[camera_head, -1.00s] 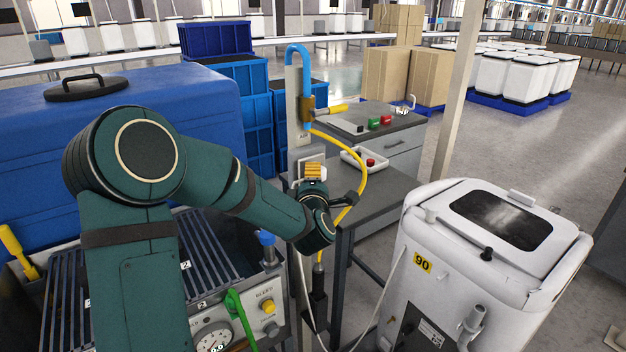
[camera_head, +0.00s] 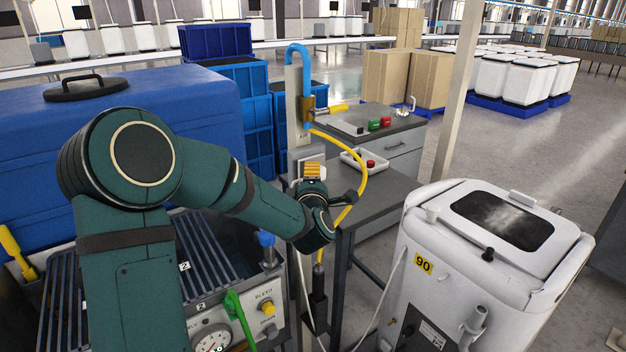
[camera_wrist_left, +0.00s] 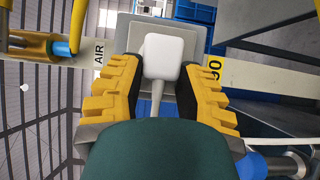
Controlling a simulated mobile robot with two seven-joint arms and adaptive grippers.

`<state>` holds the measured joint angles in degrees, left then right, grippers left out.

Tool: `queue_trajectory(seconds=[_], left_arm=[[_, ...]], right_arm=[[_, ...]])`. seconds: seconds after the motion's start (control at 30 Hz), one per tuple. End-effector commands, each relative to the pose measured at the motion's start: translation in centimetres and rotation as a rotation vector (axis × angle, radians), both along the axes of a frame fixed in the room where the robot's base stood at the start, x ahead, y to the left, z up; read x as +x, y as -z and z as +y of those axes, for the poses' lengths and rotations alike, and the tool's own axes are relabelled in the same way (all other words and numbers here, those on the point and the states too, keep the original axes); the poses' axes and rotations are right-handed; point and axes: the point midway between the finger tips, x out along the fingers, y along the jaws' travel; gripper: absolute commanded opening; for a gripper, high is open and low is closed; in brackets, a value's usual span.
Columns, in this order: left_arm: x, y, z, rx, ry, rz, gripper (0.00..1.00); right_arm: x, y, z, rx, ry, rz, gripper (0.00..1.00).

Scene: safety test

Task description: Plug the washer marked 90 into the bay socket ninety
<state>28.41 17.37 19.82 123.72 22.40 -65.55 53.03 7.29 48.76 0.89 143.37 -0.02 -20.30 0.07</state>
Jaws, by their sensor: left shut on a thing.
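The washer (camera_head: 450,285) is a white machine with a dark lid window and a yellow 90 label (camera_head: 423,262) at the right. Its white plug (camera_wrist_left: 163,57), with a pale cord, sits between the yellow fingers of my left gripper (camera_wrist_left: 158,75), which is shut on it. A grey socket plate (camera_wrist_left: 133,32) lies straight beyond the plug, with a yellow 90 tag (camera_wrist_left: 214,68) beside it. I cannot tell whether the plug touches the socket. In the head view my left gripper (camera_head: 313,172) is at the post. My right gripper is not in view.
A post (camera_head: 293,100) carries a blue pipe (camera_head: 299,50) and a yellow hose (camera_head: 362,165) that loops close to my gripper. A grey bench (camera_head: 385,195) stands behind. A blue-lidded machine (camera_head: 190,110) fills the left. Open floor lies at the right.

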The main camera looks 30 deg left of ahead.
Motion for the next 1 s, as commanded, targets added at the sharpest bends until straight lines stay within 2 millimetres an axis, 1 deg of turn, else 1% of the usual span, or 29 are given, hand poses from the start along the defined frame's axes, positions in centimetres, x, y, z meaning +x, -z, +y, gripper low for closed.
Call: queue_trajectory(seconds=[0.5, 0.53, 0.6, 0.9, 1.0], left_arm=[[0.37, 0.02, 0.93, 0.000, -0.001, 0.000, 0.00], [0.36, 0.02, 0.93, 0.000, -0.001, 0.000, 0.45], [0.36, 0.01, 0.92, 0.000, -0.001, 0.000, 0.66], [0.32, 0.02, 0.86, 0.000, 0.000, 0.000, 0.66], [-0.06, -0.02, 0.57, 0.000, 0.000, 0.000, 0.66]], right_arm=[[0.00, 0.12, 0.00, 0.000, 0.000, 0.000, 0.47], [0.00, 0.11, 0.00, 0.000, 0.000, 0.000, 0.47], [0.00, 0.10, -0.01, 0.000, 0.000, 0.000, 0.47], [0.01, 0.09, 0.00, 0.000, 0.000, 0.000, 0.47], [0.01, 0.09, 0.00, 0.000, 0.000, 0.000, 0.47]])
